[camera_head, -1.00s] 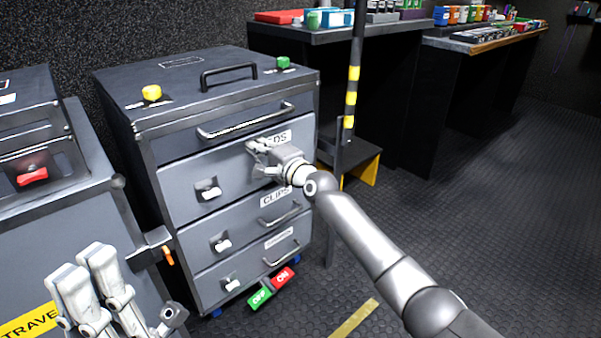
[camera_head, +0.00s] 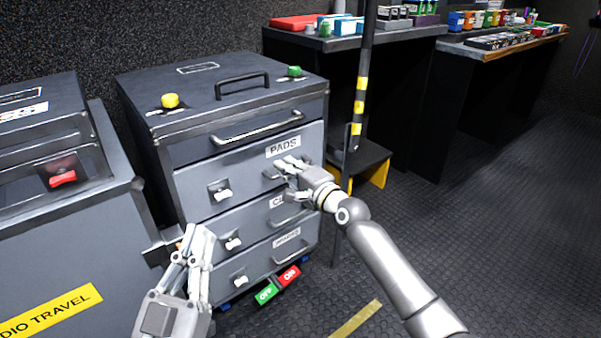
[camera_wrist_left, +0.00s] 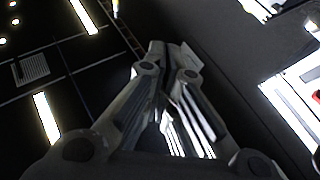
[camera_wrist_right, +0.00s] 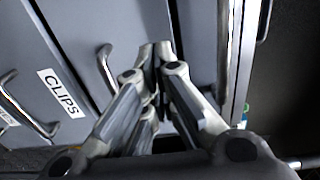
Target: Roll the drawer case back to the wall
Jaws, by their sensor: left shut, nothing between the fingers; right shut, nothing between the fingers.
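The grey drawer case (camera_head: 222,148) stands near the dark wall, with a top handle (camera_head: 242,82), a yellow knob (camera_head: 170,101) and a green knob (camera_head: 294,71) on top. Its drawers carry labels, one reading PADS (camera_head: 284,147). A green OFF pedal (camera_head: 266,293) and a red ON pedal (camera_head: 288,277) sit at its foot. My right gripper (camera_head: 283,166) is shut and empty at the PADS drawer front, by its handle; contact is unclear. The right wrist view shows the CLIPS label (camera_wrist_right: 62,93) and the closed fingers (camera_wrist_right: 155,48). My left gripper (camera_head: 200,232) is shut and empty before the case's left front edge.
A grey unit with a yellow travel label (camera_head: 52,313) and a red switch (camera_head: 62,178) stands at the left. A striped pole (camera_head: 360,100) and a black step with yellow legs (camera_head: 372,165) stand right of the case. Open floor (camera_head: 480,235) lies at the right.

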